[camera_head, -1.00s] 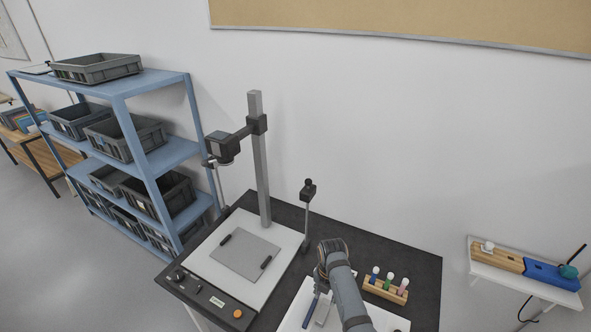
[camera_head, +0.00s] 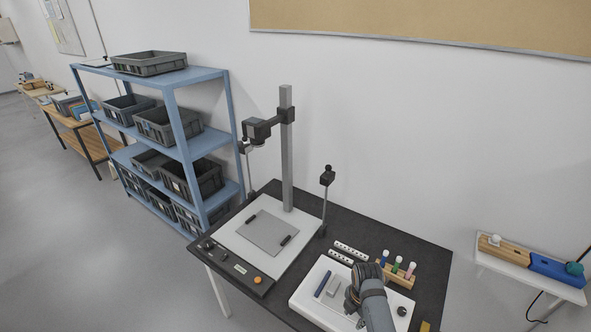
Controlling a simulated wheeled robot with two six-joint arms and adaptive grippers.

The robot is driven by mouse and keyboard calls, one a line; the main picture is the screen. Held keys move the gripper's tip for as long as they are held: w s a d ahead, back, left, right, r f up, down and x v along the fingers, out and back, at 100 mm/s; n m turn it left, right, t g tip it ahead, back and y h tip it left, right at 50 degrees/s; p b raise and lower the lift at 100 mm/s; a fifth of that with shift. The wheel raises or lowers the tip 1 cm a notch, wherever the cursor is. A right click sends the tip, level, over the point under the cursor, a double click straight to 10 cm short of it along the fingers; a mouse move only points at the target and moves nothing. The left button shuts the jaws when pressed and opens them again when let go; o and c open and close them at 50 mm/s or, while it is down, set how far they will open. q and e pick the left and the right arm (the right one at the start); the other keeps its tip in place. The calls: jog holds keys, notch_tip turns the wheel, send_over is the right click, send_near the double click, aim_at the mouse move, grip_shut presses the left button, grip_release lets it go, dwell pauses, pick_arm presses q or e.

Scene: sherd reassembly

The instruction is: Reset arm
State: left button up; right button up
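My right arm comes in from the bottom of the head view, and my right gripper (camera_head: 352,303) hangs over the white tray (camera_head: 310,302) on the dark table. The arm hides most of the gripper, so its fingers do not show clearly. A blue bar (camera_head: 322,284) and a grey block (camera_head: 333,287) lie on the tray, just left of the gripper. My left gripper is out of view.
A copy stand (camera_head: 287,150) with a white base stands on the table's left part. A wooden rack (camera_head: 397,274) with coloured vials is behind my arm. Blue shelves (camera_head: 175,145) with grey crates stand left. A wall shelf (camera_head: 528,275) is at right.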

jog(key=s+d+r+m+t, duration=0.25)
jog(key=s+r+m, duration=0.35)
jog(key=s+m, duration=0.45)
jog(key=s+d+r+m+t, duration=0.1)
jog(key=s+d+r+m, duration=0.45)
jog(key=m, duration=0.75)
jog(key=s+d+f+g+b, duration=0.2)
jog(key=f+b, duration=0.5)
jog(key=f, duration=2.5)
pick_arm(q)
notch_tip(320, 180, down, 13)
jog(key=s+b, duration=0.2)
jog(key=b, duration=0.4)
pick_arm(e)
jog(key=s+f, duration=2)
jog(key=f, duration=0.3)
jog(key=shift+s+g+h, duration=0.15)
jog(key=shift+g+h, duration=0.15)
jog(key=shift+g, duration=0.15)
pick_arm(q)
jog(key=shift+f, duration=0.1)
pick_arm(e)
jog(key=shift+d, duration=0.15)
